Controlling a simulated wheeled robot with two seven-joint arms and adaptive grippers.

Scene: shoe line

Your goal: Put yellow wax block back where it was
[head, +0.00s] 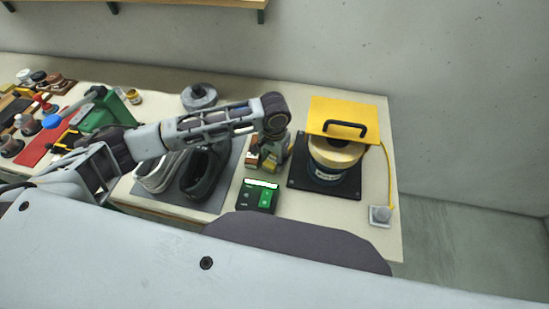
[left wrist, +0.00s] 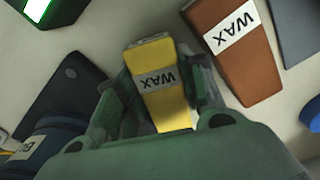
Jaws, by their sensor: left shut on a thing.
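The yellow wax block (left wrist: 162,88), with a white WAX label, is between the fingers of my left gripper (left wrist: 165,95) in the left wrist view. My left gripper is shut on it. In the head view my left gripper (head: 272,152) points down at the table between the shoes and the black base of the yellow-topped machine. The yellow block (head: 268,168) shows only in part there, under the gripper. A brown wax block (left wrist: 235,50) lies beside it in the left wrist view, apart from the gripper. My right gripper is not in view.
The yellow-topped machine (head: 345,118) stands to the right. Bare table (head: 310,225) shows at the front right.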

